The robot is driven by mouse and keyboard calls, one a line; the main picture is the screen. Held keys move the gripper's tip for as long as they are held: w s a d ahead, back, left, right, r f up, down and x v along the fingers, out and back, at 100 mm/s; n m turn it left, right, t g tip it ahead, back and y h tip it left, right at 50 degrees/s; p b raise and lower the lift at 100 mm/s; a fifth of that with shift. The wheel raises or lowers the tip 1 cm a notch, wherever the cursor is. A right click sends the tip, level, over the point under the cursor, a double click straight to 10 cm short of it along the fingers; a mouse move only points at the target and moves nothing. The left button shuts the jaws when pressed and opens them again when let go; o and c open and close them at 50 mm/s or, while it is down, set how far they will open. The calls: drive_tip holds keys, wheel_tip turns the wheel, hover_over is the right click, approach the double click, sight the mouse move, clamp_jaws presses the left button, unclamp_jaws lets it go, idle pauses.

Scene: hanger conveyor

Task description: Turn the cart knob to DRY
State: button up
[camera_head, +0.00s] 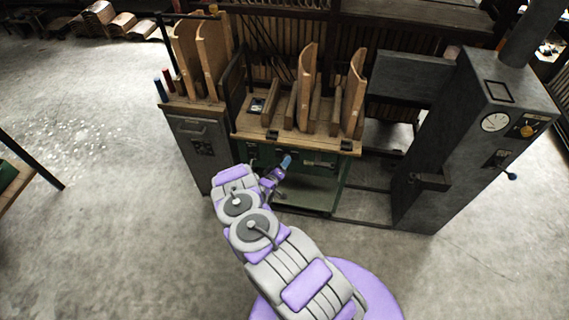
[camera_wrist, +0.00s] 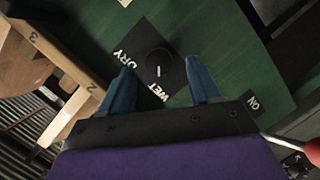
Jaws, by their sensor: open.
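The cart knob (camera_wrist: 160,62) is a dark round dial on a black square plate (camera_wrist: 172,38) fixed to the green cart front (camera_wrist: 225,45). The plate reads DRY at its left and WET at its lower edge in the wrist view. The knob's short white mark lies on the side nearer WET. My gripper (camera_wrist: 160,66) is open, its two blue fingers on either side of the knob in that view. I cannot tell whether they touch it. In the head view my gripper (camera_head: 287,162) is at the cart front, and the knob cannot be made out.
The cart's wooden top (camera_head: 290,126) holds upright curved wooden boards (camera_head: 305,85). A grey cabinet (camera_head: 200,148) stands to its left, a dark machine with a gauge (camera_head: 495,122) to its right. An ON label (camera_wrist: 253,103) and a red ball (camera_wrist: 314,151) show in the wrist view. Floor at left is mostly clear.

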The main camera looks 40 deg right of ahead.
drive_tip(key=shift+x, duration=1.3)
drive_tip(key=shift+w, duration=0.1)
drive_tip(key=c, duration=1)
drive_tip(key=shift+c, duration=0.2)
drive_tip(key=shift+r, duration=0.1)
drive_tip(key=m+t+y+p, duration=0.1)
drive_tip(key=m, duration=0.3)
drive_tip(key=m+t+y+p, duration=0.2)
drive_tip(key=m, duration=0.2)
drive_tip(key=s+m+t+y+p, duration=0.1)
drive_tip(key=m+t+p, duration=0.1)
drive_tip(key=m, duration=0.3)
drive_tip(key=shift+d+f+y, duration=0.2)
drive_tip(key=shift+d+y, duration=0.05)
drive_tip(key=shift+y, duration=0.05)
